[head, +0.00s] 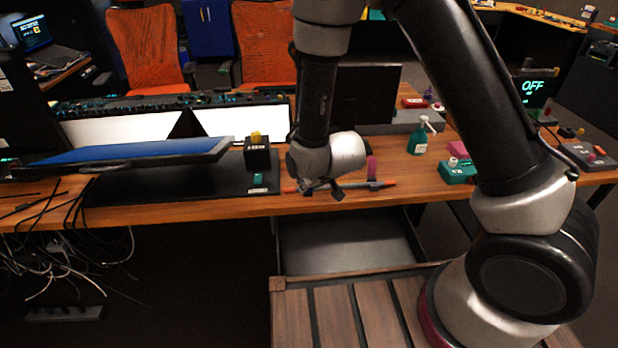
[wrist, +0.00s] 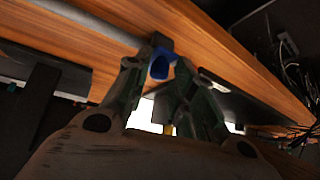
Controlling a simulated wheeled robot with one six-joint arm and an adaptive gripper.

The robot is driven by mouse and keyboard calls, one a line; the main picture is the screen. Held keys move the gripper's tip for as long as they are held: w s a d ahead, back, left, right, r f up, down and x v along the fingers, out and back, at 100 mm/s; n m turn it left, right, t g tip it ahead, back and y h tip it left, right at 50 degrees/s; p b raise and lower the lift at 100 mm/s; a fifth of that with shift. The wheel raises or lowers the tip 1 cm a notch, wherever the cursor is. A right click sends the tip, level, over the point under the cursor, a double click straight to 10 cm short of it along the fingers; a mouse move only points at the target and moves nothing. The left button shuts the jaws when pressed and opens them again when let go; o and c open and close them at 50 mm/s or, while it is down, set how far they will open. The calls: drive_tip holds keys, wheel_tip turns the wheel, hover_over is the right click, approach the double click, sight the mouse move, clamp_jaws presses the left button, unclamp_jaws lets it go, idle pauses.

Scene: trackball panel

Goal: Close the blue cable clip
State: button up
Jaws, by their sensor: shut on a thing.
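The blue cable clip (wrist: 160,67) shows in the wrist view between my fingertips, at the wooden desk's edge. My gripper (wrist: 163,72) is shut on it, with a finger on each side. In the head view my gripper (head: 318,186) is low at the desk's front edge, and my wrist and fingers hide the clip there. I cannot tell whether the clip's flap is fully down.
An orange-tipped bar (head: 376,184) lies along the desk edge beside my gripper, with a pink upright piece (head: 371,168) on it. A black box with a yellow knob (head: 257,152) stands to the left. An open drawer (head: 345,243) lies below.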

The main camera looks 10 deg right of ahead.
sight(311, 190)
drive_tip(key=shift+s+d+f+t, duration=0.2)
drive_tip(key=shift+d+f+t, duration=0.1)
drive_tip(key=shift+t, duration=0.3)
drive_tip(key=o, duration=0.8)
drive_tip(key=shift+d, duration=0.1)
drive_tip(key=shift+o, duration=0.2)
drive_tip(key=shift+a+r, duration=0.1)
drive_tip(key=shift+a, duration=0.1)
drive_tip(key=shift+r, duration=0.3)
wheel_tip(311, 190, up, 9)
drive_tip(key=shift+r, duration=0.15)
